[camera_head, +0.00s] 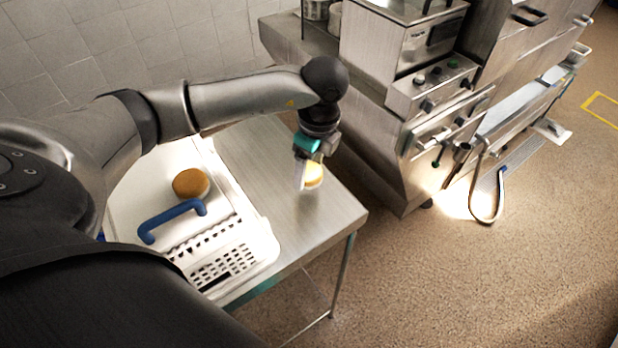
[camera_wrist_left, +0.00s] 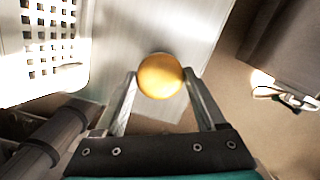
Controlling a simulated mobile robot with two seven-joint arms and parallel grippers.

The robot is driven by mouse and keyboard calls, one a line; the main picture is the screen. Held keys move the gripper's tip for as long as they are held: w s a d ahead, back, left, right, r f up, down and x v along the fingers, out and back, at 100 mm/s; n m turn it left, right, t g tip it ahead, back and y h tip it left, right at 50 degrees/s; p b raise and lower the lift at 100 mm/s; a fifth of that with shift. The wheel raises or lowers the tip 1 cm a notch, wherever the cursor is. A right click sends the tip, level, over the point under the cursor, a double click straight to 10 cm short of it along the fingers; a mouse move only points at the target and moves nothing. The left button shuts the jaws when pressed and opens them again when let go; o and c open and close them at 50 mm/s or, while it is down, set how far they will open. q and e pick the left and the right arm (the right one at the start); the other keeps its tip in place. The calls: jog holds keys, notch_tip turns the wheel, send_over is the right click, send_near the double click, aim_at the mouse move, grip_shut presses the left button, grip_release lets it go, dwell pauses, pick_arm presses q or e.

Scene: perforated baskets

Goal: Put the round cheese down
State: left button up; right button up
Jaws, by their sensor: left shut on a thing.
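The round cheese (camera_wrist_left: 160,76), a smooth golden-yellow round, is between the fingertips of my left gripper (camera_wrist_left: 160,82) in the left wrist view. In the head view my left gripper (camera_head: 305,178) points down over the right part of the steel table (camera_head: 262,150), shut on the cheese (camera_head: 315,174). One finger partly hides the cheese there. I cannot tell whether its underside touches the table. My right gripper is in neither view.
A white perforated basket (camera_head: 262,246) with a blue handle (camera_head: 172,217) stands on the table's left part, with a brown-orange round item (camera_head: 191,183) inside. Bare tabletop lies between basket and gripper. Steel kitchen equipment (camera_head: 385,130) stands beyond the table's right edge.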

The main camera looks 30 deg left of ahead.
aim_at(309, 181)
pick_arm(q)
jog(key=shift+f, duration=2)
jog(key=shift+f, duration=0.15)
jog(key=o, duration=1.4)
jog(key=shift+c, duration=0.2)
jog(key=r, duration=0.4)
jog(key=d+r, duration=0.1)
jog(key=r, duration=0.7)
jog(key=shift+d+r+b, duration=0.2)
jog(key=shift+d+b, duration=0.05)
jog(key=shift+b, duration=0.05)
